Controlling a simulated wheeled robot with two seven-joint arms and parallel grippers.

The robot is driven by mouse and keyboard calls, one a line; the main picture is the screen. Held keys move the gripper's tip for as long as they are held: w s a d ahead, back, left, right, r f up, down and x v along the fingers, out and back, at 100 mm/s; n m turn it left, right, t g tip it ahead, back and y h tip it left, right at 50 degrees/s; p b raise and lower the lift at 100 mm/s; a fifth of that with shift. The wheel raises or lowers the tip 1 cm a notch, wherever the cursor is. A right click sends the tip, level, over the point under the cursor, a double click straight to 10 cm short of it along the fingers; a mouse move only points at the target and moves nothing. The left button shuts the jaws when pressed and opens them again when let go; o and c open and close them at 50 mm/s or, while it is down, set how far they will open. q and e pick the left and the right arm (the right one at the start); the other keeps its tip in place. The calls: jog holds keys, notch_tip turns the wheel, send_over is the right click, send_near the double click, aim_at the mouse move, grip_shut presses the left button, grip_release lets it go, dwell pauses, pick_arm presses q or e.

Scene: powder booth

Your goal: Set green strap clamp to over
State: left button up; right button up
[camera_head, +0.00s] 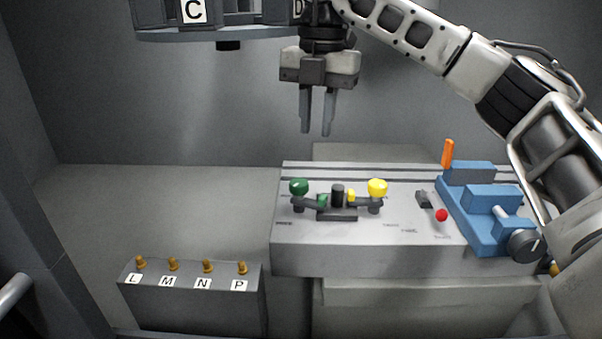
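The green strap clamp shows as a green ball knob (299,187) at the left end of a dark clamp assembly on the grey bench top. A dark arm runs from below the knob toward a small green piece (323,200) beside a black central post (337,194). Whether the strap lies over or away from the post is too small to tell. My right gripper (317,131) hangs above and behind the clamp, fingers down, apart and empty. It touches nothing. My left gripper is not in view.
A yellow ball knob (377,187) mirrors the green one on the right. A blue vise (489,207) with an orange handle (447,154) and a red ball (441,215) stand further right. A grey block (190,300) with brass pegs is front left. A carousel (218,33) hangs overhead.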

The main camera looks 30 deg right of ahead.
jog(key=d+r, duration=0.1)
jog(key=d, duration=0.1)
jog(key=b, duration=0.2)
send_over(322, 197)
notch_tip(322, 197, down, 5)
jog(key=shift+m+h, duration=0.3)
jog(key=shift+m, duration=0.1)
notch_tip(322, 197, down, 8)
jog(key=b, duration=0.3)
jog(key=shift+s+f, duration=0.1)
jog(key=shift+f, duration=0.4)
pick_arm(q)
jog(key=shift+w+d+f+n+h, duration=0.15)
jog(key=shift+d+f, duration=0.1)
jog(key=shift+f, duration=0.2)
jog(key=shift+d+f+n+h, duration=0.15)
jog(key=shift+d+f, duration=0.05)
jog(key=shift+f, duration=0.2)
pick_arm(e)
jog(key=shift+f, duration=0.7)
pick_arm(q)
jog(key=shift+p, duration=0.3)
pick_arm(e)
grip_shut()
